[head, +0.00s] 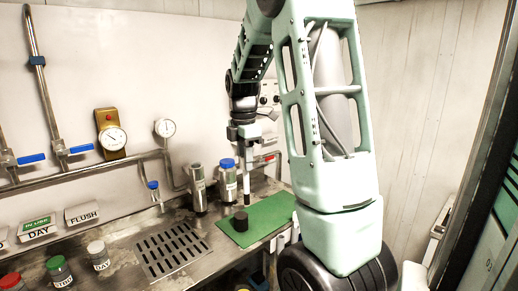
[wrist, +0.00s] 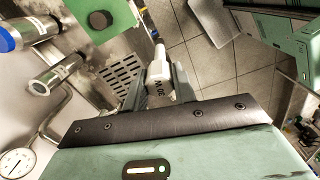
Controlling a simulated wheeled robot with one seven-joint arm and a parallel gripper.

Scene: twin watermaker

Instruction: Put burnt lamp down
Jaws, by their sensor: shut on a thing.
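My gripper (head: 246,148) is shut on the burnt lamp (head: 246,185), a slim white tube with dark bands, and holds it upright, pointing down. In the head view it hangs in front of the wall, near the back of a green mat (head: 272,214) on the steel counter. I cannot tell the gap below it. In the wrist view the white lamp base (wrist: 157,70) with dark lettering sits between the two fingers. The mat also shows in the wrist view (wrist: 75,15), at the top left, apart from the lamp in the picture.
A black cylinder (head: 240,220) stands on the mat's left part. A blue-capped canister (head: 228,180) and a metal canister (head: 198,188) stand behind, close to the lamp. A drain grate (head: 170,250) lies left of the mat. Several capped jars (head: 98,255) stand at front left.

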